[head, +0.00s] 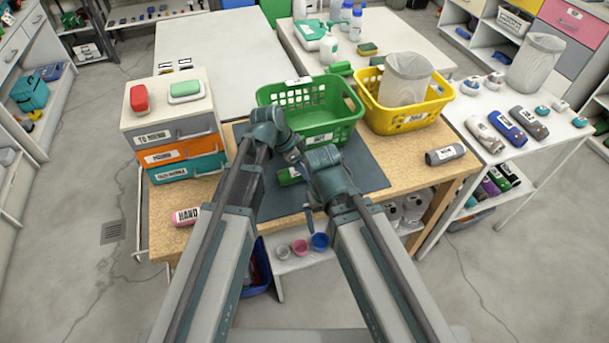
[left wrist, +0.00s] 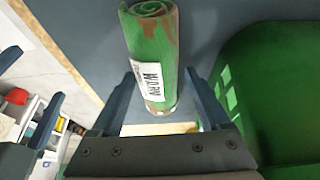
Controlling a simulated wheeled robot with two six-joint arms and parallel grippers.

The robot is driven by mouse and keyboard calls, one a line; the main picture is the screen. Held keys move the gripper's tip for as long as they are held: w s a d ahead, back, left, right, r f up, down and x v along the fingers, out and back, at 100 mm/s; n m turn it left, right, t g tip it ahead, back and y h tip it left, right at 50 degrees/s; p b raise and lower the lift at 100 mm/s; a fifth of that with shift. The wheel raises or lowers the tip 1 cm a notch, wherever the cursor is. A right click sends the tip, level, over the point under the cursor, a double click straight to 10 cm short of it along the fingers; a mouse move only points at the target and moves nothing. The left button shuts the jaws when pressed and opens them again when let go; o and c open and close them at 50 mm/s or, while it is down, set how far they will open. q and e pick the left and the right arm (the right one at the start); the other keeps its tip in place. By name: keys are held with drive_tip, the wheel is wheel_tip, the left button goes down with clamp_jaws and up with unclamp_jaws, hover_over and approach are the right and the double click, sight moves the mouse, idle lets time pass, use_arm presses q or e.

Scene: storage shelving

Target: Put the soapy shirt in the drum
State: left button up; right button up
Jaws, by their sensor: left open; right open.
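No roll in view can be told as soapy, and no drum can be made out. A green rolled cloth with brown stains and a white label (left wrist: 150,50) lies on the dark mat; in the head view it is partly hidden by my arms (head: 287,177). My left gripper (left wrist: 161,75) is open, its fingers apart on either side of the roll's near end; I cannot tell if they touch it. It is small in the head view (head: 293,157). My right gripper (head: 310,212) is open and empty over the mat's front; its fingers show at the left wrist view's left edge.
A green basket (head: 350,103) stands behind the mat. A yellow basket (head: 440,108) beside it holds a pale translucent container. Stacked drawers (head: 172,133) stand left. A pink roll (head: 186,216) and a grey roll (head: 445,155) lie near the table's edges. More rolls lie right.

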use_arm(q)
drive_tip(key=shift+r, duration=0.1)
clamp_jaws()
idle(0.3)
drive_tip(key=shift+r, duration=0.2)
